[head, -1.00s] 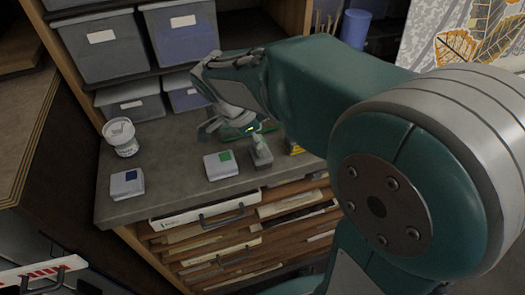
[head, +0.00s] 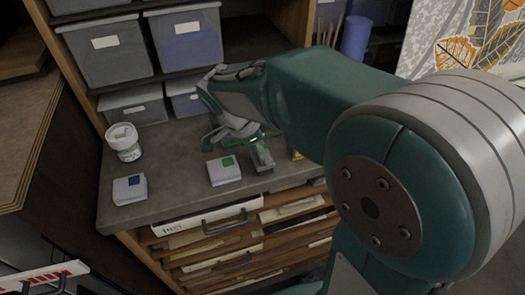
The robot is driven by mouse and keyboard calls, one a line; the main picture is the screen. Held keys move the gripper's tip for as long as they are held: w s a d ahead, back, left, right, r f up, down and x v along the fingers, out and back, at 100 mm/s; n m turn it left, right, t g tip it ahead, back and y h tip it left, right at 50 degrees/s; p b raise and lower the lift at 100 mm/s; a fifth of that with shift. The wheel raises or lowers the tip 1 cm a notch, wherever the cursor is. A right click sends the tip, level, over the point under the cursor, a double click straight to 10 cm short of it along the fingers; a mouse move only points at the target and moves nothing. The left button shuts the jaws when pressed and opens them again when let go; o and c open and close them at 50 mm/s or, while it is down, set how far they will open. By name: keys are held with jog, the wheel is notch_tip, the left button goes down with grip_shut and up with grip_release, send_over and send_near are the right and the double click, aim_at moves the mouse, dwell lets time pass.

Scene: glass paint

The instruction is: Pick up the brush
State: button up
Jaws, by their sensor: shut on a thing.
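My gripper (head: 237,134) is above the grey counter (head: 165,205), beside a small grey block-like holder (head: 262,157). Its fingers are closed on a thin object, which I take to be the brush; the fingers and arm hide most of it. A thin green strip (head: 236,143) shows by the fingertips, and I cannot tell if it is part of the brush.
A white tub (head: 123,142), a box with a blue square (head: 129,190) and a box with a green square (head: 223,171) stand on the counter. Grey bins (head: 108,55) fill the shelf behind. Drawers (head: 230,255) lie below.

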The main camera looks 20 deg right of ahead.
aim_at(265, 146)
jog(key=shift+r, duration=0.45)
jog(key=r, duration=0.2)
jog(key=shift+a+r, duration=0.2)
jog(key=shift+r, duration=0.1)
jog(key=s+a+r, duration=0.7)
jog(key=a+r, duration=0.2)
jog(key=a, duration=0.2)
jog(key=shift+s+a+r, duration=0.15)
jog(key=shift+s+a, duration=0.05)
jog(key=shift+s, duration=0.1)
jog(key=o, duration=0.6)
jog(key=c, duration=0.5)
jog(key=shift+o, duration=0.2)
